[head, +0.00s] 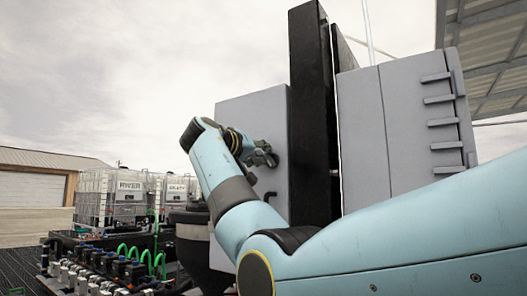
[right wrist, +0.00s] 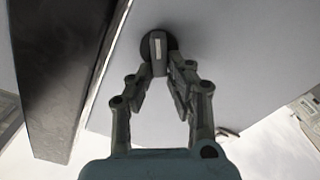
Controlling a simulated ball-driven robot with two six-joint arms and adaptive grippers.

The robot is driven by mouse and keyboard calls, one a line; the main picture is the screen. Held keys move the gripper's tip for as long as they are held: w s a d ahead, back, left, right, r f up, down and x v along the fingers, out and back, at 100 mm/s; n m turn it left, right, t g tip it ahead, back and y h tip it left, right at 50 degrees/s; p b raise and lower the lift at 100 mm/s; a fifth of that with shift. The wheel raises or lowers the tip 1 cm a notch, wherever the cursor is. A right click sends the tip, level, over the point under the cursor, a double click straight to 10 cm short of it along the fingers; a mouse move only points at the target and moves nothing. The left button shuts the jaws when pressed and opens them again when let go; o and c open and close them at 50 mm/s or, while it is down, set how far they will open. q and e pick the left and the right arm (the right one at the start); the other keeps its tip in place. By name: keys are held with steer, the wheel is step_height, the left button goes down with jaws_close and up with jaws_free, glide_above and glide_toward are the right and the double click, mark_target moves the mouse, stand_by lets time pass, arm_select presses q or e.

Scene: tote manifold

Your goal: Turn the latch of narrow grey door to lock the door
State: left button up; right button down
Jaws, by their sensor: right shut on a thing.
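The narrow grey door (head: 250,105) stands left of a tall black post in the head view. Its flat grey face (right wrist: 240,60) fills much of the right wrist view. The dark latch (right wrist: 158,50) with a round base sits on that face. My right gripper (right wrist: 160,68) reaches the latch, with its fingers closed on the latch's sides. In the head view my right gripper (head: 266,156) is at the door face, and the latch itself is hidden there. A small dark handle (head: 270,195) shows lower on the door. My left gripper is not in view.
The black post (head: 310,100) stands close to the right of the door. A wider grey cabinet (head: 375,130) with several ledges is further right. White totes (head: 125,198) and a row of valves with green hoses (head: 125,250) lie at the lower left.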

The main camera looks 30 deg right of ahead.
steer(key=shift+w+a+f+n+p, duration=0.2)
steer(key=shift+n+p, duration=0.6)
steer(key=shift+n, duration=1.1)
steer(key=shift+w+d+f+n+p, duration=0.1)
steer(key=shift+f+n+p, duration=0.15)
steer(key=shift+n+p, duration=1.15)
steer(key=shift+w+a+f+n+p, duration=0.1)
steer(key=shift+f+n+p, duration=0.15)
steer(key=shift+n, duration=2.15)
steer(key=shift+f, duration=0.1)
steer(key=c, duration=1.3)
jaws_free()
steer(key=shift+a, duration=0.15)
steer(key=v, duration=1.1)
steer(key=shift+s+a, duration=0.1)
steer(key=shift+a, duration=0.3)
